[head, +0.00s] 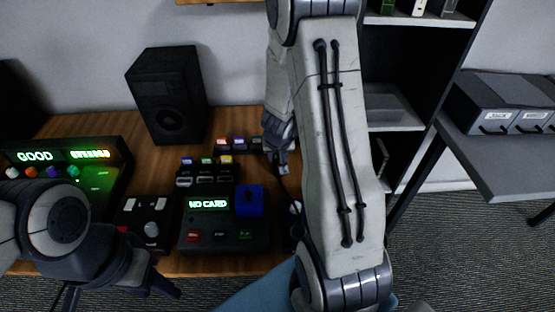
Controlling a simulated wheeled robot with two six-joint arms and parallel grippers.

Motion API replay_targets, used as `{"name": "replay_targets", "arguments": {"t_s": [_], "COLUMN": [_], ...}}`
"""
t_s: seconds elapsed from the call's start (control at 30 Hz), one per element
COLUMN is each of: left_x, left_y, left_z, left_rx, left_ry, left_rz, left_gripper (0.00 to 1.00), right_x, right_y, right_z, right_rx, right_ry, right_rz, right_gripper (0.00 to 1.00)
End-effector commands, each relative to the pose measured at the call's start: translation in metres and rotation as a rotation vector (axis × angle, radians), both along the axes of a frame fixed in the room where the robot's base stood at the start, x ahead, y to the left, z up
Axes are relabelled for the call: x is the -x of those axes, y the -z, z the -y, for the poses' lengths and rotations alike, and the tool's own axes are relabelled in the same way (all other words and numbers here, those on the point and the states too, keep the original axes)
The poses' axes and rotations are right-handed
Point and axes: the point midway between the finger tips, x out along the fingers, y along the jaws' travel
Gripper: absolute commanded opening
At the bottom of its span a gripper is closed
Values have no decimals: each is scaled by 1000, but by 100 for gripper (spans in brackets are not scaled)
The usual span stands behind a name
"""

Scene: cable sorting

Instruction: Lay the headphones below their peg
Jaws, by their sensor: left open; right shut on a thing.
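My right gripper (281,166) is over the right part of the wooden desk, partly hidden by my own arm. It is shut on a thin dark thing (286,184) that hangs down behind my arm; I cannot tell if it is part of the headphones. No headphones or peg can be clearly made out; my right arm covers much of the desk's right end. My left gripper (157,281) is at the front edge of the desk at lower left, open, with nothing seen between its fingers.
The desk (115,125) holds a black speaker (168,95), a lit "GOOD" panel (70,165), a "NO CARD" box (222,232) with a blue block (249,201), and a small control box (148,222). A dark shelf unit (420,60) and a grey table (500,165) stand at right.

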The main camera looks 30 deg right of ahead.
Motion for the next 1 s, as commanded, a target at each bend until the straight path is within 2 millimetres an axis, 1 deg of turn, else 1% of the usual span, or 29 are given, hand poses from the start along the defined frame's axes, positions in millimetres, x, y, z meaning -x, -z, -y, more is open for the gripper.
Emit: {"name": "replay_targets", "arguments": {"t_s": [0.07, 0.2, 0.23, 0.27, 0.3, 0.57, 0.67, 0.77, 1.0], "left_x": [0, 0, 0, 0, 0, 0, 0, 0, 0], "left_y": [0, 4, 3, 2, 2, 2, -1, -11, -49], "left_z": [0, 0, 0, 0, 0, 0, 0, 0, 0], "left_rx": [0, 0, 0, 0, 0, 0, 0, 0, 0], "left_ry": [0, 0, 0, 0, 0, 0, 0, 0, 0], "left_rz": [0, 0, 0, 0, 0, 0, 0, 0, 0], "left_gripper": [50, 50, 50, 50, 50, 50, 50, 50, 50], "right_x": [0, 0, 0, 0, 0, 0, 0, 3, 19], "right_y": [-1, 5, 3, 3, 3, 3, -1, -13, -62], "right_z": [0, 0, 0, 0, 0, 0, 0, -2, -12], "right_rx": [1, 1, 0, 0, 0, 0, 0, 0, 0], "right_ry": [0, -1, -1, -1, -1, -1, 0, -1, -2], "right_rz": [1, 1, 0, 0, 0, 0, 0, 0, 1], "right_gripper": [0, 0, 48, 60, 67, 67, 67, 67, 67]}}
